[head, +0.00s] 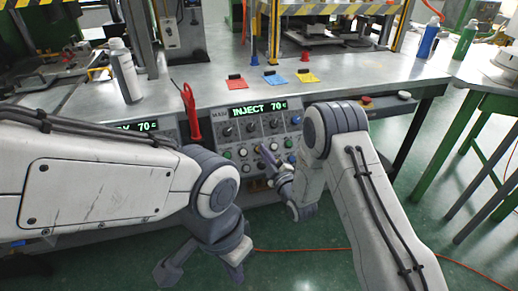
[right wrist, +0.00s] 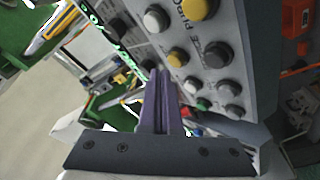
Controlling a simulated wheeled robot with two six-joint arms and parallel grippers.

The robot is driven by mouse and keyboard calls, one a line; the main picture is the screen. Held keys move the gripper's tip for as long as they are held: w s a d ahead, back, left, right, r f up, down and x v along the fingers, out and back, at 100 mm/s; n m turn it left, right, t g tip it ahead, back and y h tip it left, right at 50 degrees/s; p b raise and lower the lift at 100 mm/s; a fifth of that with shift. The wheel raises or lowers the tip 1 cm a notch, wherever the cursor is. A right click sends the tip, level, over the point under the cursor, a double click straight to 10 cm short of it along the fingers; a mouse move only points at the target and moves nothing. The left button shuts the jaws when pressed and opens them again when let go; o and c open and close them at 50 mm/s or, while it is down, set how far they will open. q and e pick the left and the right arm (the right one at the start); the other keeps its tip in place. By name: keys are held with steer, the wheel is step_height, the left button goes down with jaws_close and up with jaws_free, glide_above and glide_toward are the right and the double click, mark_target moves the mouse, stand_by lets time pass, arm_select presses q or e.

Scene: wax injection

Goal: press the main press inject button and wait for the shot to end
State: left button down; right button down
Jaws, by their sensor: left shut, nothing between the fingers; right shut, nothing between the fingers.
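The control panel (head: 244,140) on the bench front has a green-lettered display (head: 258,108) reading "INJECT 70c", with knobs and coloured buttons below. The panel also shows in the right wrist view (right wrist: 238,55). My right gripper (head: 266,155) is at the panel's button rows, its purple fingers (right wrist: 160,88) shut and empty. The fingers hide part of the buttons, so I cannot tell which button they are on or whether they touch one. My left gripper (head: 203,268) hangs low in front of the bench, shut and empty, away from the panel.
A second display (head: 135,126) ending in "70c" is partly behind my left arm. Red-handled pliers (head: 190,110) hang beside the panel. A red cable (head: 300,249) crosses the green floor.

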steer(key=s+r+p, duration=0.1)
steer(key=s, duration=0.1)
steer(key=s+d+r+p, duration=0.1)
steer(key=r, duration=0.1)
steer(key=shift+s+d+r, duration=0.1)
steer(key=shift+s, duration=0.25)
stand_by(0.8)
